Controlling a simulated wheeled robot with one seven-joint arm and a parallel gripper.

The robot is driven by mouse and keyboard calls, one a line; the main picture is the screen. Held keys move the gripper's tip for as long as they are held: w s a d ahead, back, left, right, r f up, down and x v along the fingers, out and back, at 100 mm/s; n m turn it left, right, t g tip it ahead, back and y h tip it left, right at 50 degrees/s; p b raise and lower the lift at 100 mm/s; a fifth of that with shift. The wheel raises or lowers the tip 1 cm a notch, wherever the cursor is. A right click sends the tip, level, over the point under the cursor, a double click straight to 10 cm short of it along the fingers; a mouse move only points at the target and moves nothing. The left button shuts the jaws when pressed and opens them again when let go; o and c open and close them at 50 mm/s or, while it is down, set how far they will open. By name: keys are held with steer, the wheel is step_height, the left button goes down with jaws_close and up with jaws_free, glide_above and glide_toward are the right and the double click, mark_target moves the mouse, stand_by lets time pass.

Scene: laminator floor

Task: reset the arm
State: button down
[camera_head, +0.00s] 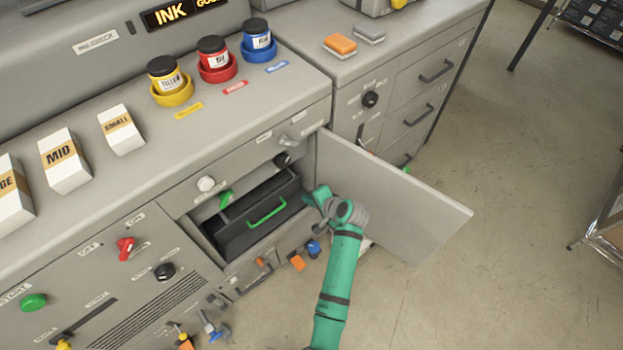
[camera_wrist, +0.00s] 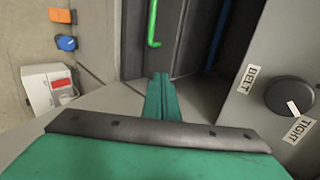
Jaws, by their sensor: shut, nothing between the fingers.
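My green arm reaches up from the bottom of the head view to an open compartment in the grey machine. My gripper (camera_head: 318,196) is at the right side of that opening, near the inner face of the open door. In the wrist view my gripper (camera_wrist: 161,78) is shut, with its fingers together and nothing between them. Beyond the fingertips is a dark drawer or box (camera_head: 240,236) with a green handle (camera_head: 267,212). The handle also shows in the wrist view (camera_wrist: 153,25). I cannot tell whether the fingers touch anything.
The open grey door (camera_head: 400,195) stands close to the right of my gripper. A black knob (camera_wrist: 290,97) marked BELT and TIGHT is close by. Ink jars (camera_head: 212,58) and white boxes (camera_head: 66,165) stand on the counter. The floor at right (camera_head: 500,270) is clear.

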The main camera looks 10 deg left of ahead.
steer(key=s+d+f+n+t+h, duration=0.1)
steer(key=s+d+h, duration=0.1)
steer(key=s, duration=0.6)
steer(key=s+d+f+n+t+h, duration=0.1)
steer(key=s+d+f+t+h, duration=0.1)
steer(key=s, duration=0.6)
steer(key=s+d+f+t+h, duration=0.1)
steer(key=s+d, duration=0.2)
steer(key=s, duration=0.5)
steer(key=s+r+n+t+h, duration=0.1)
steer(key=s+r+n+t, duration=0.1)
steer(key=s+r, duration=0.7)
steer(key=s+r+n+t+h, duration=0.1)
steer(key=s+r+n+t, duration=0.2)
steer(key=s+r, duration=0.6)
step_height(320, 180, up, 5)
steer(key=shift+d+f+n, duration=0.2)
steer(key=shift+d+n, duration=0.25)
steer(key=shift+n, duration=0.35)
steer(key=c, duration=2.4)
jaws_free()
steer(key=shift+c, duration=0.2)
